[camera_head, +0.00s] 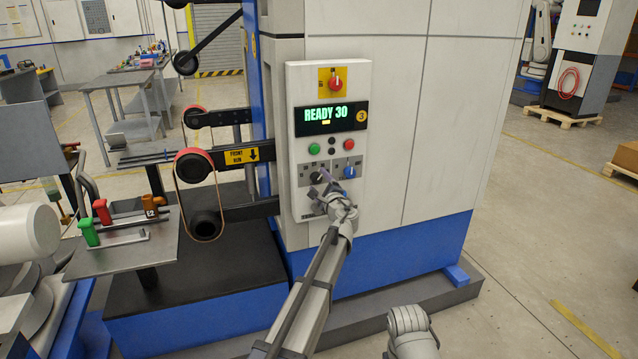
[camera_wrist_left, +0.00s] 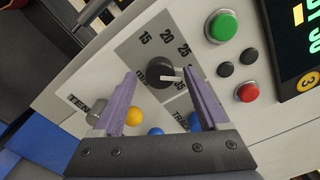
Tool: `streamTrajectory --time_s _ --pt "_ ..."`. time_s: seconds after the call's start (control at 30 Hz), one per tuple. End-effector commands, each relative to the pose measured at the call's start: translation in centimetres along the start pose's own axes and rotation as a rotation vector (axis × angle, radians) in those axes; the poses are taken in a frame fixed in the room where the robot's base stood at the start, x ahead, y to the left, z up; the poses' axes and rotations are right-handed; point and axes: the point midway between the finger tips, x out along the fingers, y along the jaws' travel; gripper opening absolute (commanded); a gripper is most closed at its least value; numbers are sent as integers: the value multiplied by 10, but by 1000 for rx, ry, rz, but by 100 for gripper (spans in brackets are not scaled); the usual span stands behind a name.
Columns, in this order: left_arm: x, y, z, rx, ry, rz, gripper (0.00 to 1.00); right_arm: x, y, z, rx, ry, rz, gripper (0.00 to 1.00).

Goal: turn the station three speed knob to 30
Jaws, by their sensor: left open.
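The station three panel (camera_head: 364,80) stands upright on the white machine. Its display (camera_head: 330,117) reads READY 30 beside a yellow 3 badge. The black speed knob (camera_wrist_left: 160,75) sits on a grey scale plate; 15, 20, 25 and 35 are readable. Its white pointer faces right, between 25 and 35, where my finger hides the scale. My left gripper (camera_wrist_left: 159,76) is open, with its purple fingers on either side of the knob; contact cannot be told. In the head view my left gripper (camera_head: 325,184) is at the panel's lower left and partly hides the knob.
A green button (camera_head: 314,149) and a red button (camera_head: 349,145) sit above the knobs. A blue knob (camera_head: 349,172) is close on the right. A belt unit (camera_head: 196,166) and a metal shelf (camera_head: 130,245) with coloured-handled tools stand left.

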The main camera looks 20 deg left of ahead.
Motion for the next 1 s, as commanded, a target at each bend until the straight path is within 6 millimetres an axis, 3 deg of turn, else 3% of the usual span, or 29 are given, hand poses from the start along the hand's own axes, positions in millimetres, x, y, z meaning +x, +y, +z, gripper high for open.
streamTrajectory --time_s 0.5,1.0 --pt "-72 1 0 0 1 0 76 0 0 0 0 0 0 89" --pt "-68 0 -1 0 0 0 76 0 0 0 0 0 0 89"
